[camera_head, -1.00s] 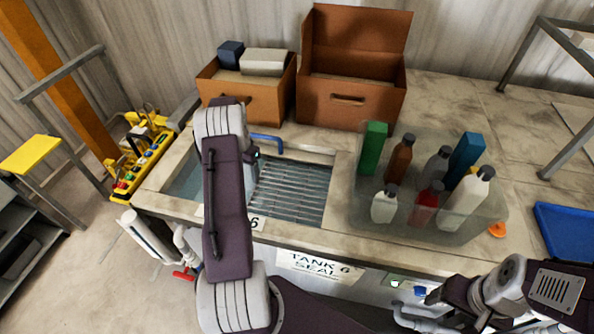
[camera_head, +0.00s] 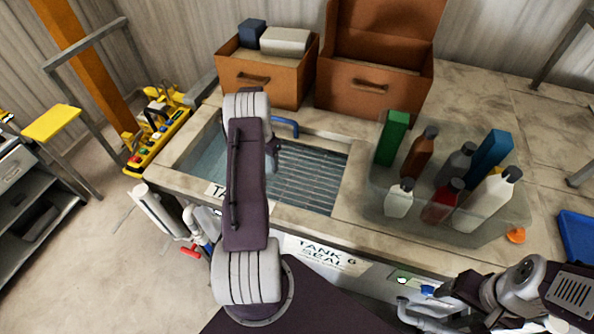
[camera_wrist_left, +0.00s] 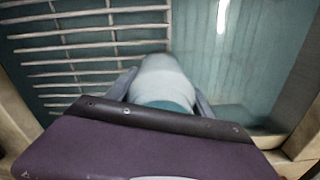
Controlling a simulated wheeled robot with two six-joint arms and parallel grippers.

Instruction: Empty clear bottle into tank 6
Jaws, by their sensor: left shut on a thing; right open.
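In the left wrist view a pale, see-through bottle (camera_wrist_left: 163,75) is between the fingers of my left gripper (camera_wrist_left: 163,95), which is shut on it. It points away from the camera over the tank's water and grating. My right gripper (camera_head: 440,293) is open and empty at the front right. I cannot tell the liquid level.
A clear bin (camera_head: 490,232) with several bottles and boxes stands right of the tank. Two brown boxes (camera_head: 270,85) (camera_head: 365,95) stand behind it. A blue tap (camera_head: 286,122) rises at the tank's back edge. A blue tray (camera_head: 578,240) is far right.

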